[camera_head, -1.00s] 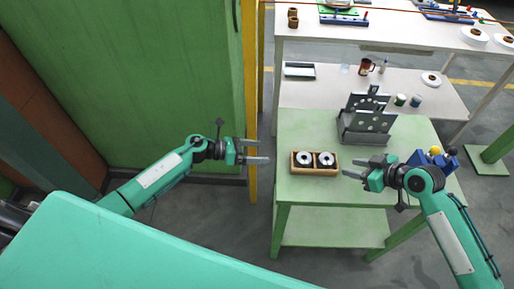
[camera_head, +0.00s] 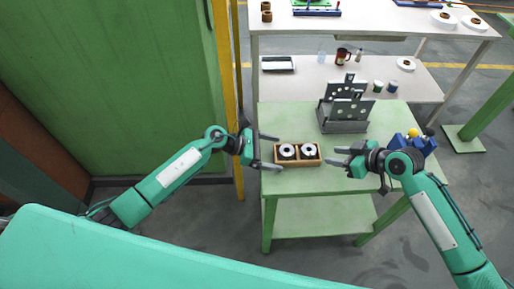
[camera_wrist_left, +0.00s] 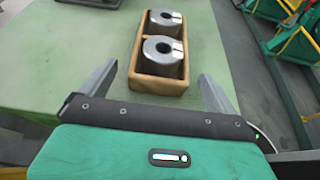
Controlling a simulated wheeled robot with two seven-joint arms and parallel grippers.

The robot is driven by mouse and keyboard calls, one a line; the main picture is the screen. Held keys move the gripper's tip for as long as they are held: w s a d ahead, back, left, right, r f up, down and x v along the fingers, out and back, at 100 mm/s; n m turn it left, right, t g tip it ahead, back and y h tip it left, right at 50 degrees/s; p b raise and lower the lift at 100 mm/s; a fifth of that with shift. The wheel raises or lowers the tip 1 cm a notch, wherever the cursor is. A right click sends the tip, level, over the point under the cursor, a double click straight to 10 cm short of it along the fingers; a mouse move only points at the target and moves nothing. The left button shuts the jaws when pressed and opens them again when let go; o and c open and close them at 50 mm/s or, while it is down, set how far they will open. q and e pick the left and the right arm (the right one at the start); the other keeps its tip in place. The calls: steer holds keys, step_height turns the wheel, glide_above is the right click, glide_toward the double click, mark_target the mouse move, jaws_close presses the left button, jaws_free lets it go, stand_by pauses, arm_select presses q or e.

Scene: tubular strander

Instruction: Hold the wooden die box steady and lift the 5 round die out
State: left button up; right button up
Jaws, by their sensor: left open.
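The wooden die box (camera_head: 298,163) sits near the front left edge of the green table. It holds two round grey metal dies side by side, a left die (camera_head: 287,152) and a right die (camera_head: 309,150). In the left wrist view they are a near die (camera_wrist_left: 150,58) and a far die (camera_wrist_left: 155,20); I cannot read which is the 5. My left gripper (camera_head: 279,152) is open at the box's left end, its fingers on either side, with contact not clear. My right gripper (camera_head: 331,156) is open and empty, just right of the box.
A grey metal rack (camera_head: 343,122) stands behind the box on the green table (camera_head: 290,118). A blue holder with a yellow knob (camera_head: 412,143) is at the right, behind my right arm. A white bench (camera_head: 300,85) with cups is further back.

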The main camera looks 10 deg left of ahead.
mark_target(297, 155)
arm_select(q)
steer(key=shift+x, duration=1.35)
steer(key=shift+c, duration=0.2)
steer(key=c, duration=1.1)
